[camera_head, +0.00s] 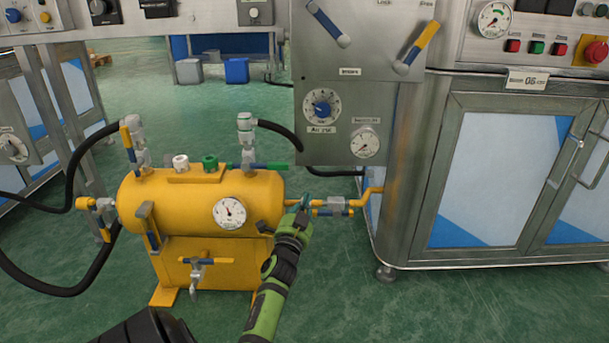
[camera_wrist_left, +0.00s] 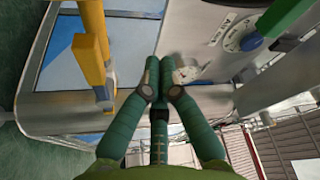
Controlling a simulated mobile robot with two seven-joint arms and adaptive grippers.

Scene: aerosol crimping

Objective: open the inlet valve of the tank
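The yellow tank (camera_head: 170,202) stands on the floor with a gauge on its front. Several valves with levers sit on it; no label shows which is the inlet. At its right, a valve (camera_head: 336,205) with a blue and yellow lever sits on the yellow pipe towards the cabinet. My left gripper (camera_head: 305,203) is in front of this pipe, between tank and valve; contact cannot be told. In the left wrist view its green fingers (camera_wrist_left: 163,80) converge with tips close together and nothing seen between them. A yellow and blue part (camera_wrist_left: 94,52) is beside them. My right gripper is out of view.
A steel cabinet (camera_head: 410,180) stands close at the right. A grey panel (camera_head: 344,90) with levers, a blue knob and a gauge stands behind the pipe. Black hoses (camera_head: 80,285) curve left of the tank. Green floor is clear in front.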

